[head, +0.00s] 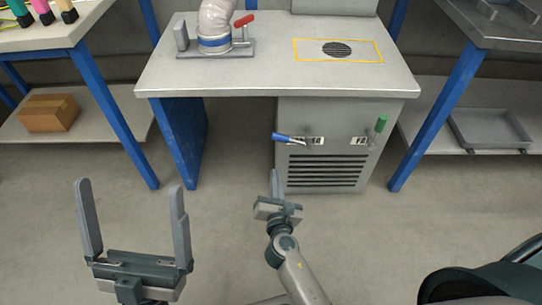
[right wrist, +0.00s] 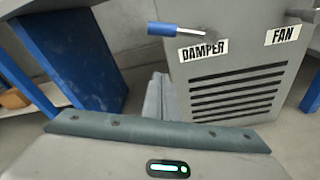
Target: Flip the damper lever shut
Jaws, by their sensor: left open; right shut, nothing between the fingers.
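The damper lever (head: 283,137) has a blue handle and sits on the front of the grey cabinet, its handle pointing left, roughly level. In the right wrist view the blue lever (right wrist: 175,29) is above the DAMPER label (right wrist: 203,50). My right gripper (head: 274,182) is shut and empty, just below and left of the lever and apart from it. Its closed fingers (right wrist: 158,98) show below and left of the label in the wrist view. My left gripper (head: 130,187) is open and empty, low at the left, far from the cabinet.
A fan lever with a green handle (head: 381,124) stands upright to the right, by the FAN label (right wrist: 282,36). A vent grille (head: 326,172) lies below. The bench top (head: 265,75) overhangs the cabinet and carries a red-handled lever (head: 244,21). The floor in front is clear.

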